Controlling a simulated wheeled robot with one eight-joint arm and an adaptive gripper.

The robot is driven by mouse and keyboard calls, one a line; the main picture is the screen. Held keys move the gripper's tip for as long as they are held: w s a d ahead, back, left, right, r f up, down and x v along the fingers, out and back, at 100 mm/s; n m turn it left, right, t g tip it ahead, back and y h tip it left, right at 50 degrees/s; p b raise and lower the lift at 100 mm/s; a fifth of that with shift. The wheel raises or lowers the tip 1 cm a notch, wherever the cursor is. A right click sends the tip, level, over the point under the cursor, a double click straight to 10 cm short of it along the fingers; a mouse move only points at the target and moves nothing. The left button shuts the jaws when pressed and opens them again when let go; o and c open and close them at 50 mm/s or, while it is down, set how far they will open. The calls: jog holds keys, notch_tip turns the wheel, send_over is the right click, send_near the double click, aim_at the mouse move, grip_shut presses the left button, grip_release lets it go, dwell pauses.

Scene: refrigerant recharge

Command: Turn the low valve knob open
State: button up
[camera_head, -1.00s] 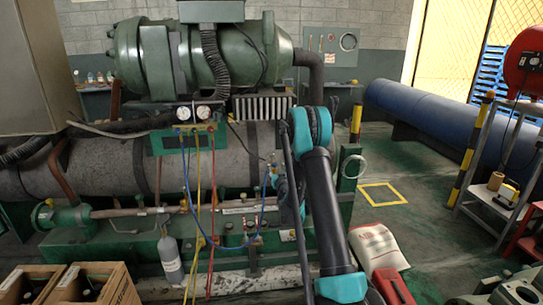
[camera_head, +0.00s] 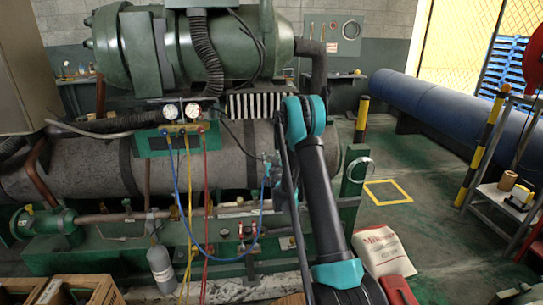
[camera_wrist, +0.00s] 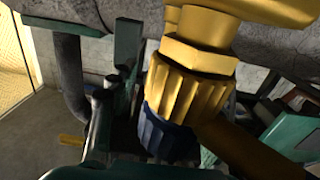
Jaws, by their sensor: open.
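A two-gauge manifold (camera_head: 181,142) hangs in front of the grey tank in the head view. A small blue knob (camera_head: 164,132) shows at its left; I cannot tell surely whether this is the low valve knob. A blue hose (camera_head: 184,205) loops from the manifold to a fitting near my arm's end. In the wrist view a large brass fitting (camera_wrist: 178,82) with a ribbed collar fills the middle, with a blue ribbed part (camera_wrist: 165,138) below it.
Yellow (camera_head: 187,230) and red (camera_head: 206,200) hoses hang from the manifold. A grey bottle (camera_head: 163,268) stands below. Wooden crates (camera_head: 75,288) are front left, a white sack (camera_head: 382,250) right of my arm. Green floor past the sack is clear.

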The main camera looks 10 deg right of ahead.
grip_shut()
dwell(0.4)
jog(key=shift+d+n+y, duration=0.1)
jog(key=shift+n+y, duration=0.5)
jog(key=shift+y, duration=0.3)
jog(key=n+y, duration=0.2)
jog(key=y, duration=0.1)
jog(key=shift+d+g, duration=0.1)
jog(key=shift+g, duration=0.2)
jog(key=n+g+y, duration=0.1)
jog(key=n+y, duration=0.1)
jog(key=y, duration=0.1)
jog(key=n+g+y, duration=0.2)
jog(key=y, duration=0.1)
jog(key=n+g+y, duration=0.4)
jog(key=shift+n+g+y, duration=0.65)
jog(key=shift+n+g, duration=0.3)
jog(key=shift+g, duration=0.5)
jog(key=shift+n+g+y, duration=0.65)
jog(key=shift+n+g, duration=0.3)
jog(key=shift+g, duration=0.8)
